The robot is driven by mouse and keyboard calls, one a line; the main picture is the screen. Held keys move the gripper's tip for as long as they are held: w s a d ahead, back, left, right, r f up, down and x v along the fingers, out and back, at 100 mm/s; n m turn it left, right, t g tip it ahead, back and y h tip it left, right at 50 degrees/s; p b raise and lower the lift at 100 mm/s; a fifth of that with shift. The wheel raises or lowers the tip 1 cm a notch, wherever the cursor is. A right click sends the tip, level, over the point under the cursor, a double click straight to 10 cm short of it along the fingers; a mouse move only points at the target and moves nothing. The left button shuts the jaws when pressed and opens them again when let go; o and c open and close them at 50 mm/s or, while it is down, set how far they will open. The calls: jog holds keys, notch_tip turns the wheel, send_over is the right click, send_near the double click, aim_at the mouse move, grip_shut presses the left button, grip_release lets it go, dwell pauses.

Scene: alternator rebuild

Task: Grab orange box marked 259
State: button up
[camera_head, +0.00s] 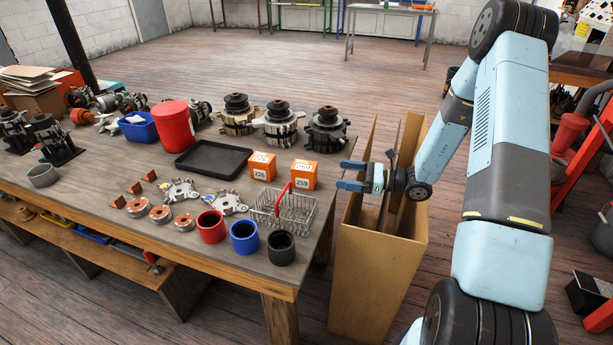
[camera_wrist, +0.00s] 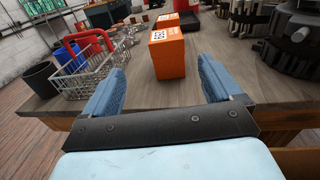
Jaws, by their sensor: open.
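The orange box marked 259 (camera_head: 303,175) stands upright on the workbench near its right edge. In the wrist view the nearer orange box (camera_wrist: 167,54) stands ahead, between the lines of my two fingers. My gripper (camera_head: 345,175) is open and empty, just off the bench's right edge, with its fingers pointing left toward the box; it also shows in the wrist view (camera_wrist: 160,85). A gap remains between fingertips and box. A second orange box marked 226 (camera_head: 262,167) stands to the left of box 259, and it shows behind it in the wrist view (camera_wrist: 168,21).
A wire basket with a red handle (camera_head: 284,212) stands in front of the boxes, near red, blue and black cups. A black tray (camera_head: 214,160) lies to the left, and several alternators (camera_head: 327,131) stand behind. A tall cardboard bin (camera_head: 376,285) stands below my gripper.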

aim_at(316, 170)
jog(key=x, duration=0.7)
jog(key=shift+w+a+f, duration=0.15)
jog(key=shift+w+a, duration=0.05)
jog(key=shift+w, duration=0.05)
jog(key=shift+w+x, duration=0.15)
jog(key=shift+x, duration=1.4)
jog(key=shift+w+x, duration=0.1)
jog(key=shift+x, duration=1.45)
jog(key=c, duration=1.2)
